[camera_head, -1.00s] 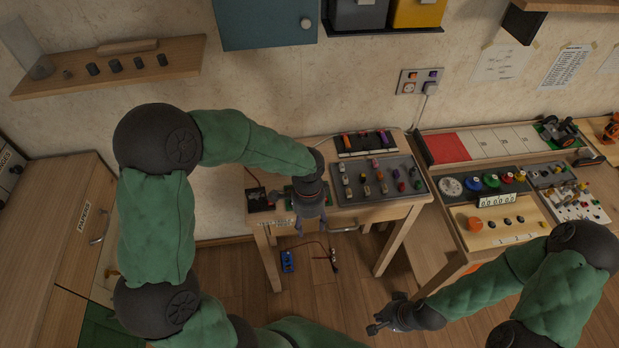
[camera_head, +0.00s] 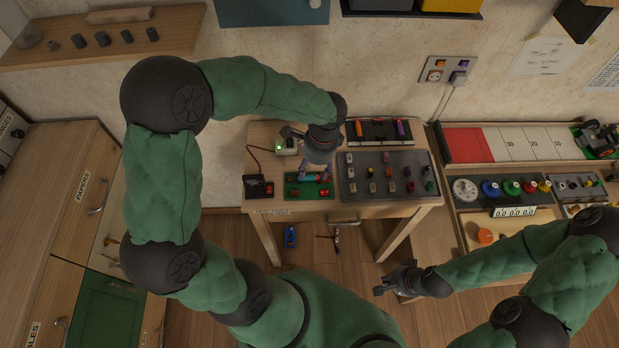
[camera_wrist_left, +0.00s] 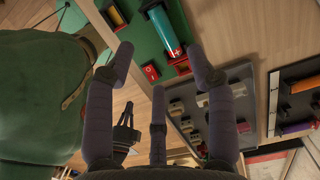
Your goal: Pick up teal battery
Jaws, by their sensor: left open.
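The teal battery (camera_wrist_left: 162,28) lies in the green board on the table in the left wrist view, with a plus mark and a red end piece beside it. In the head view the green board (camera_head: 296,190) is at the front left of the small table, and the battery (camera_head: 311,178) is partly hidden by my gripper. My left gripper (camera_head: 314,172) is open and empty over the board; its spread fingers (camera_wrist_left: 160,70) show in the left wrist view, apart from the battery. My right gripper (camera_head: 386,286) hangs right of the table, away from the battery; its fingers are too small to read.
A grey tray (camera_head: 372,187) with several small parts sits right of the board. A dark tray (camera_head: 378,140) holds coloured cylinders behind it. A small meter (camera_head: 258,187) with a red wire is at the left. A blue item (camera_head: 290,237) lies on the floor.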

